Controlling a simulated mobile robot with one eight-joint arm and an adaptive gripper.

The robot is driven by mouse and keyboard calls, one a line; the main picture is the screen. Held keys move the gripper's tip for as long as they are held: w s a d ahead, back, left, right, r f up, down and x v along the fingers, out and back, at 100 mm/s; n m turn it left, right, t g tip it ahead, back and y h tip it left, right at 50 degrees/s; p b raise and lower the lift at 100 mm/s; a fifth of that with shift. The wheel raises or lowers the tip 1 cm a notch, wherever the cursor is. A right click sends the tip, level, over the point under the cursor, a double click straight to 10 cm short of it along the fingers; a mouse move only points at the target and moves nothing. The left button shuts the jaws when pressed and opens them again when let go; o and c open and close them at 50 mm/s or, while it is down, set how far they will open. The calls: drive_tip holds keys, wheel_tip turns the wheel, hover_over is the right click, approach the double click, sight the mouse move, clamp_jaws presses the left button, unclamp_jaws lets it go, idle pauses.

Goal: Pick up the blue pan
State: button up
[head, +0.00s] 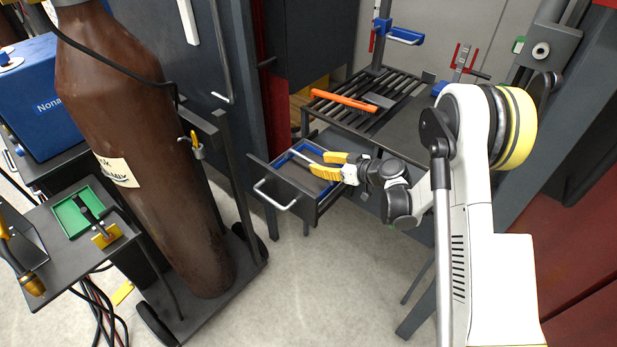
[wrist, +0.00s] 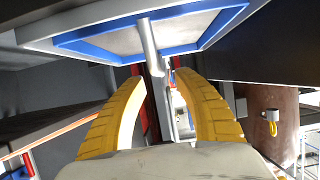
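The blue pan (head: 287,158) lies in the pulled-out grey drawer (head: 285,193); its blue rim shows in the head view, partly hidden by my gripper. In the wrist view the blue pan (wrist: 195,35) fills the top middle, with a pale inside and a blue rim. A grey rod (wrist: 150,48) stands out over it and ends between my fingertips; I cannot tell what it belongs to. My gripper (head: 314,164) is over the drawer with its two yellow fingers apart. In the wrist view my gripper (wrist: 154,80) shows a gap on both sides of the rod.
A slatted table (head: 372,108) with an orange bar (head: 343,100) stands just behind the drawer. A large brown cylinder (head: 130,160) on a cart stands to the left. A green tray (head: 80,211) is at the far left. Pale floor is free in front of the drawer.

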sight(308, 159)
drive_tip(key=b+x, duration=0.3)
drive_tip(key=x, duration=0.3)
drive_tip(key=shift+r, duration=0.15)
clamp_jaws()
